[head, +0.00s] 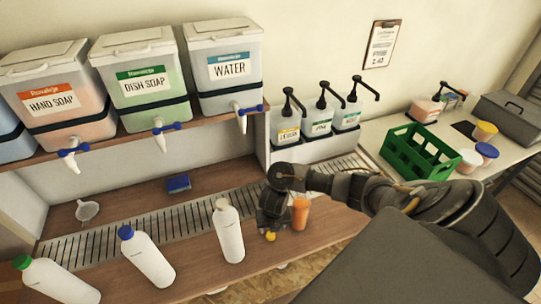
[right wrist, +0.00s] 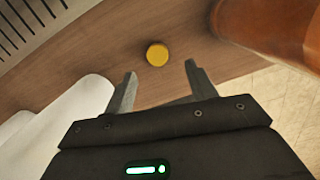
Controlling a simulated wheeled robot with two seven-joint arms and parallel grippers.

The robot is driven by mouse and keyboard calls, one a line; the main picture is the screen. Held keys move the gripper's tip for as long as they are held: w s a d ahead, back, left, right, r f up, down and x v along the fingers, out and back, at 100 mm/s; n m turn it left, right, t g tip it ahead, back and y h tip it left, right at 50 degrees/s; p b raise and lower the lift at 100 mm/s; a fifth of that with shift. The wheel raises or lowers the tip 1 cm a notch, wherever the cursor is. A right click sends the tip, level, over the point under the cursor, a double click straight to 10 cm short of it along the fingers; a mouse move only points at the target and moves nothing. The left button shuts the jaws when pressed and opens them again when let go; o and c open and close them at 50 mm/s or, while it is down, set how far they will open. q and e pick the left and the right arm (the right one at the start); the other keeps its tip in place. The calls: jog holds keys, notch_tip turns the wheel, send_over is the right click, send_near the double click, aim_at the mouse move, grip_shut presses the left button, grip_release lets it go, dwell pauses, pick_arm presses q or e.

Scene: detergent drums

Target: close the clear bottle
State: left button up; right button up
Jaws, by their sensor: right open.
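A yellow cap (head: 270,237) lies on the wooden counter near its front edge. It also shows in the right wrist view (right wrist: 157,54), beyond my fingertips and between their lines. My right gripper (head: 269,226) points down over the counter close to the cap; its jaws (right wrist: 160,80) are apart with nothing between them. A whitish bottle with no coloured cap (head: 229,235), apparently the clear bottle, stands upright left of the gripper. Part of a white bottle body (right wrist: 75,110) shows at the left in the right wrist view. My left gripper is not in view.
An orange bottle (head: 300,213) stands close right of my right gripper. Bottles with blue (head: 148,258) and green (head: 58,282) caps stand to the left. A drain grate (head: 100,243) runs behind them. A blue sponge (head: 178,184) and green crate (head: 420,152) are farther off.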

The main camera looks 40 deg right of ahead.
aim_at(271, 235)
jog(key=shift+f, duration=0.7)
jog(key=shift+w+f+b, duration=0.2)
jog(key=shift+w+f, duration=0.05)
jog(key=shift+f, duration=0.9)
jog(key=shift+w+f+b, duration=0.15)
jog(key=shift+w+f, duration=0.1)
jog(key=shift+f, duration=0.9)
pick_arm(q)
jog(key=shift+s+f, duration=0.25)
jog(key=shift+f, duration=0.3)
pick_arm(e)
jog(key=c, duration=1.1)
jog(key=shift+r, duration=0.1)
